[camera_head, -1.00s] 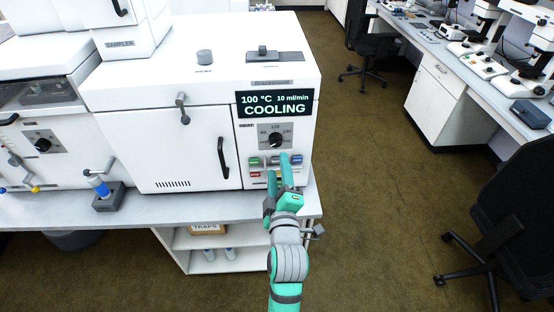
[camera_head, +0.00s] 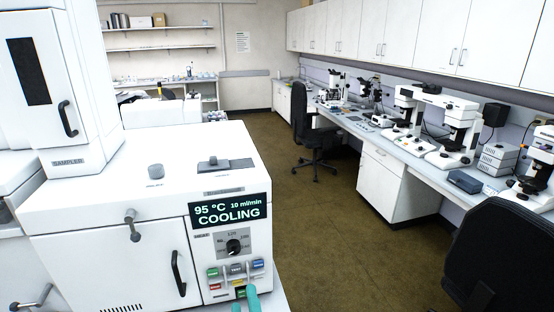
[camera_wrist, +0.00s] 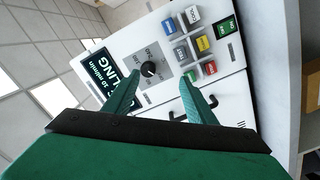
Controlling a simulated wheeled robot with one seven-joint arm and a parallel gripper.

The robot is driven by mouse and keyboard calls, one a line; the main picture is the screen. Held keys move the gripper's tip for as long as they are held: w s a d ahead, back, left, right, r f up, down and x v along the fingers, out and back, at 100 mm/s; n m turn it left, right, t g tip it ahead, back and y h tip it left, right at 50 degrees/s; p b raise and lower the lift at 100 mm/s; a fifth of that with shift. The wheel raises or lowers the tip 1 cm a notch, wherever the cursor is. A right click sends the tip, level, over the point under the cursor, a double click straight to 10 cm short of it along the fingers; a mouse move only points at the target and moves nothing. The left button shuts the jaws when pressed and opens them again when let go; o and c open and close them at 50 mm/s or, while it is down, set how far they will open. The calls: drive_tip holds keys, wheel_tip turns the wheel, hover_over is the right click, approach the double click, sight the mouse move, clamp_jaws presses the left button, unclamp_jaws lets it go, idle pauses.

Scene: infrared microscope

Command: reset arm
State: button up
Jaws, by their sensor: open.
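My gripper (camera_wrist: 155,100) is open and empty in the wrist view, its two green fingers spread in front of the oven's control panel. In the head view only its fingertips (camera_head: 246,298) show at the bottom edge, just below the panel buttons. The white oven (camera_head: 95,232) has a display (camera_head: 229,212) reading 95 °C, 10 ml/min, COOLING. Below the display are a black dial (camera_head: 234,247) and several coloured buttons (camera_wrist: 197,44). I cannot tell whether a fingertip touches the panel.
A sampler tower (camera_head: 62,90) stands on the oven's left. A black chair (camera_head: 312,125) is in the aisle, another (camera_head: 505,255) at the lower right. Microscopes (camera_head: 452,128) line the right bench (camera_head: 385,150). The brown floor (camera_head: 310,225) between is clear.

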drive_tip(key=s+d+f+m+h, duration=0.25)
drive_tip(key=s+f+m, duration=0.25)
drive_tip(key=s+f, duration=0.35)
drive_tip(key=s+d+f+m, duration=0.1)
drive_tip(key=s+d+m, duration=0.1)
drive_tip(key=s, duration=0.7)
drive_tip(key=s+d+f+m+g+h, duration=0.1)
drive_tip(key=s+m, duration=0.3)
drive_tip(key=s, duration=0.5)
drive_tip(key=s+d+f+m+g, duration=0.1)
drive_tip(key=s+d+f+m, duration=0.1)
drive_tip(key=s, duration=0.7)
drive_tip(key=shift+d+f+m, duration=0.15)
drive_tip(key=shift+d+m, duration=0.25)
drive_tip(key=shift+d, duration=0.3)
drive_tip(key=shift+h, duration=0.25)
